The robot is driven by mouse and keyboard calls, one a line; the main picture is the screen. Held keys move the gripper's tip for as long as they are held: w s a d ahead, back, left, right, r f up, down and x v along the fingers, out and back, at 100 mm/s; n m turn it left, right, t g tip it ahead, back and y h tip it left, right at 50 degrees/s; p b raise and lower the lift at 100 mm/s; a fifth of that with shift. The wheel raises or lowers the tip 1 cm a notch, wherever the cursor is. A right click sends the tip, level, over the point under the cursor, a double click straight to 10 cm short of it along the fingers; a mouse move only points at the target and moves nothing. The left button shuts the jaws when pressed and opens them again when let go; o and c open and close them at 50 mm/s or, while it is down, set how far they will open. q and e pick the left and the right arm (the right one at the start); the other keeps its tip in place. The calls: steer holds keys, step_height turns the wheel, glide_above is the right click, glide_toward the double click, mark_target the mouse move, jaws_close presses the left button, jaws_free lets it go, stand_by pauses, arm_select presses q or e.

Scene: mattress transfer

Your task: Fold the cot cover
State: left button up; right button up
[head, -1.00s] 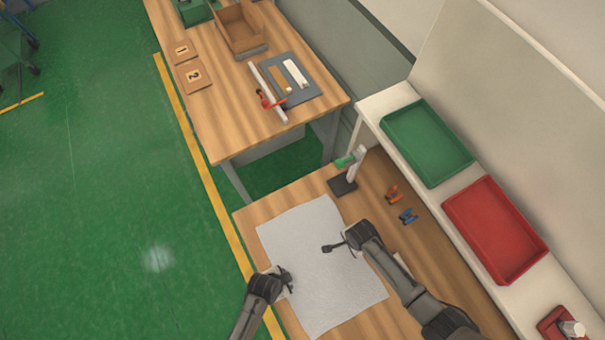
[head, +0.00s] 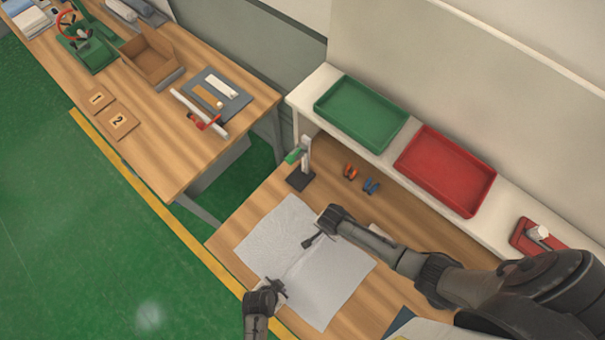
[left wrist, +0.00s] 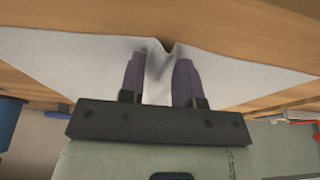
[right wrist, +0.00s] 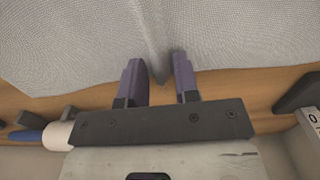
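The cot cover (head: 330,285), a pale grey-white cloth, lies spread on the wooden table. A raised crease runs across it between my two grippers. My left gripper (head: 277,289) is at its near-left edge; in the left wrist view a bunched fold of the cover (left wrist: 215,72) sits between its fingers (left wrist: 158,75), and it looks shut on it. My right gripper (head: 316,240) is at the opposite edge; in the right wrist view the cover (right wrist: 80,45) rises to a ridge whose end is between its fingertips (right wrist: 158,72), and it looks pinched there.
A stand with a green part (head: 300,178) and orange (head: 350,172) and blue (head: 371,186) clips are behind the cover. Green (head: 362,112) and red (head: 445,170) trays sit on the raised shelf. Another workbench (head: 160,150) with tools and boxes stands left, across a gap.

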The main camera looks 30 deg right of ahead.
arm_select(q)
steer(key=shift+s+a+f, duration=0.1)
steer(key=shift+f, duration=0.05)
jaws_close()
arm_select(e)
jaws_close()
